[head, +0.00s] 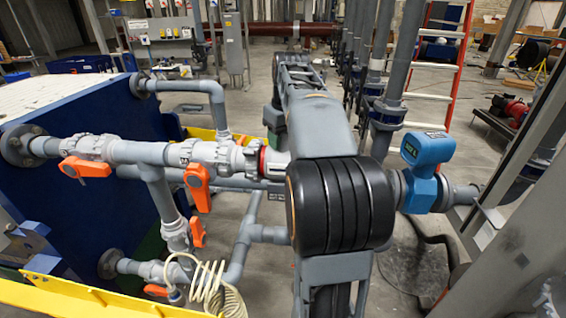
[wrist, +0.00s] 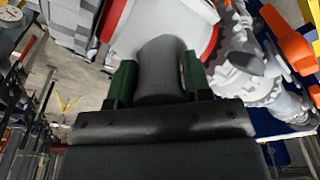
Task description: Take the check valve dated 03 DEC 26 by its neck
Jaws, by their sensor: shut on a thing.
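In the wrist view my gripper (wrist: 158,80) has its two green fingers on either side of a grey cylindrical neck (wrist: 160,62) and is shut on it. The neck joins a pale body with a red ring (wrist: 208,38) at the top of that view. I see no date on it, so I cannot tell which check valve it is. In the head view a red ring (head: 262,162) shows at the right end of the grey pipe run, beside my arm. My arm hides the gripper and the held neck there.
Grey piping (head: 140,152) with orange valve handles (head: 198,187) runs left of my arm, along a blue panel (head: 60,205). A blue meter (head: 426,152) on a pipe stands at right. A coiled cream hose (head: 213,288) hangs low.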

